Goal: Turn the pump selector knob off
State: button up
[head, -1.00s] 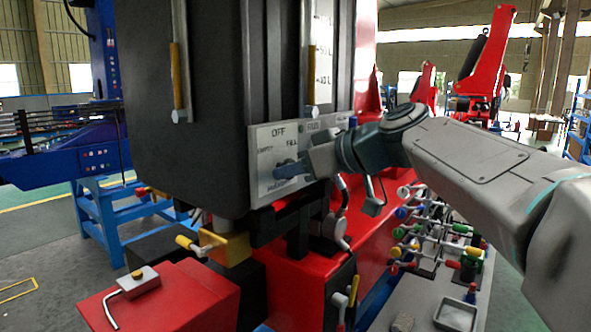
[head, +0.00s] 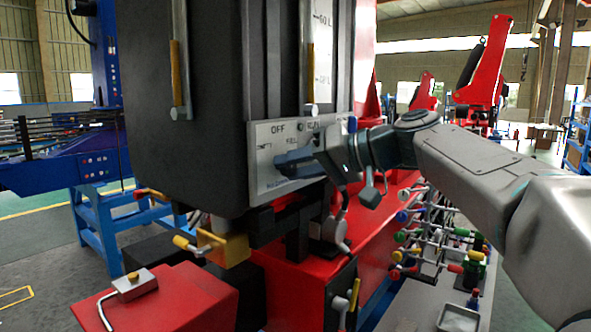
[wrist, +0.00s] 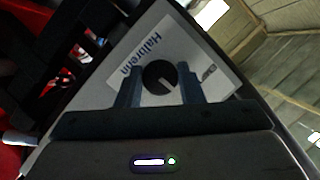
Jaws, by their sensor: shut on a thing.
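There the fingers hide the knob and part of the lettering.
The panel is on a large black tank (head: 215,80) over a red base. A yellow-handled valve (head: 225,245) juts out below it. Coloured valve handles (head: 402,236) crowd the bench at lower right. A red box (head: 160,300) stands at lower left.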

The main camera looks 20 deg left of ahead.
jog(key=shift+m, duration=0.3)
dwell(0.4)
jog(key=o, duration=1)
jog(key=shift+c, duration=0.2)
jog(key=shift+d, duration=0.1)
jog(key=b+v, duration=0.2)
jog(key=v, duration=1.1)
jog(key=shift+d, duration=0.4)
jog(key=shift+f, duration=0.1)
